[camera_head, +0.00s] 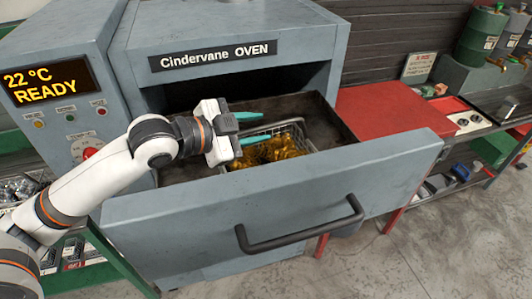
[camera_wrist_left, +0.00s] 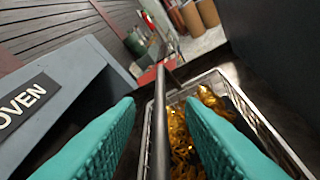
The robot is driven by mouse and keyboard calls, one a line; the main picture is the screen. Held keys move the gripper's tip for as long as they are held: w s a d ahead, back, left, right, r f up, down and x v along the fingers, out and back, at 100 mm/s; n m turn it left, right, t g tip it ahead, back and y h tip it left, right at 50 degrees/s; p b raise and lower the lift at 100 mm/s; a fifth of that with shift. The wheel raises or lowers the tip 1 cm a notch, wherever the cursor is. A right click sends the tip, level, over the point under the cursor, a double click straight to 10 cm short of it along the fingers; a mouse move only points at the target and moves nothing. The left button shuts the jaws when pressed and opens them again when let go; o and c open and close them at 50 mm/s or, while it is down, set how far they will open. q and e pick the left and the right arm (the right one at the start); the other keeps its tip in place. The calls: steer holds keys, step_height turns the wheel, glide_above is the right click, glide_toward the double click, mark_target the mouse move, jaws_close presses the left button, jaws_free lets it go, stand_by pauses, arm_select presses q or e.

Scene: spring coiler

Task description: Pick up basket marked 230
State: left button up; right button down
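A wire basket (camera_head: 300,131) holding gold-coloured springs (camera_head: 270,150) stands in the pulled-out oven drawer (camera_head: 200,200). I cannot read a number on it. My left gripper (camera_head: 258,128), with teal fingers, is open over the basket's left part, and partly covers it. In the left wrist view my left gripper (camera_wrist_left: 160,105) has its fingers apart, one on each side of a dark bar. I cannot tell whether the bar belongs to the basket or touches the fingers. The basket's wire rim (camera_wrist_left: 262,122) and the springs (camera_wrist_left: 183,140) show to the right. My right gripper is not in view.
The oven body (camera_head: 225,30) rises behind the drawer, its panel (camera_head: 45,82) reading 22 °C READY. The drawer front carries a dark handle (camera_head: 300,235). A red table (camera_head: 385,108) stands to the right. Bare floor (camera_head: 450,235) lies at front right.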

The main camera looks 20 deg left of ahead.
arm_select(q)
steer(key=shift+w+d+f, duration=0.2)
steer(key=shift+w+d, duration=0.1)
steer(key=shift+w, duration=0.1)
steer(key=shift+s, duration=0.1)
jaws_close()
stand_by(1.0)
steer(key=shift+r, duration=0.1)
